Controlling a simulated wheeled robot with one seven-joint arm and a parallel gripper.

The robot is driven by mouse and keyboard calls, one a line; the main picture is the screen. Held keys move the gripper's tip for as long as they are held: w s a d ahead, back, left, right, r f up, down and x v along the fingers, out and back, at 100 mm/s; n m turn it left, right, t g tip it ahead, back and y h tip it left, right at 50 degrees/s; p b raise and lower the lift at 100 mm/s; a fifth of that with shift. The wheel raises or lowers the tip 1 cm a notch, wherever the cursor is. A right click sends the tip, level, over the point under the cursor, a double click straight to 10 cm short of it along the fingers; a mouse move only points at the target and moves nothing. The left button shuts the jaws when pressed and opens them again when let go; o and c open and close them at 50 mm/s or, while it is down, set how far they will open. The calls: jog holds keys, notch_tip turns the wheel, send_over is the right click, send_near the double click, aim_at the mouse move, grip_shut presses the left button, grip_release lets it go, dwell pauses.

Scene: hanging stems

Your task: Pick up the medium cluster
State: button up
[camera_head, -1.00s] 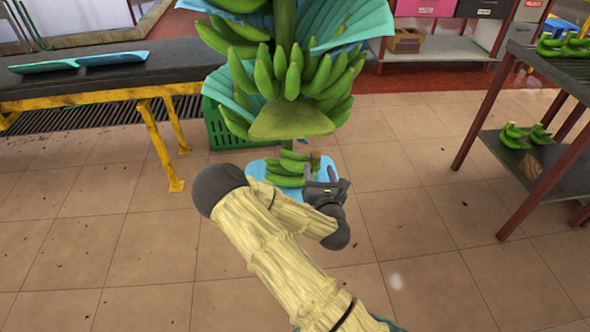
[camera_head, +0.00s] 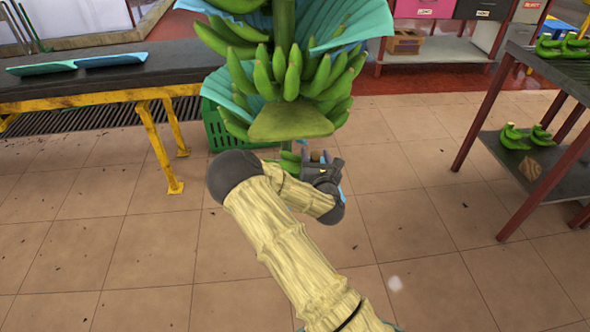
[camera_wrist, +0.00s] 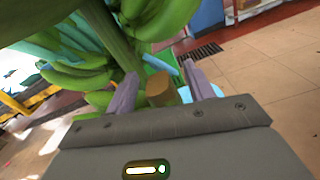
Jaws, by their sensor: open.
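A hanging banana stem stands ahead of me with a big green bunch (camera_head: 300,75) and blue sheets between its hands. Below it, a small part of a lower green cluster (camera_head: 289,160) shows beside my gripper (camera_head: 317,160); my arm hides most of it. I cannot tell which cluster is the medium one. In the wrist view, the two purple-grey fingers of my gripper (camera_wrist: 160,88) are apart. A brown block-like piece (camera_wrist: 159,90) appears between them, with green bananas (camera_wrist: 75,75) and the stem (camera_wrist: 113,35) just beyond. I cannot tell whether the fingers touch it.
A dark table with yellow legs (camera_head: 148,118) stands at the left, with a green crate (camera_head: 220,130) near it. At the right, a dark shelf rack (camera_head: 490,115) holds more bananas (camera_head: 528,135). The tiled floor (camera_head: 430,230) between is clear.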

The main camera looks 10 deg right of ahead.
jog(key=shift+c, duration=0.2)
dwell(0.3)
grip_shut()
jog(key=shift+r, duration=0.1)
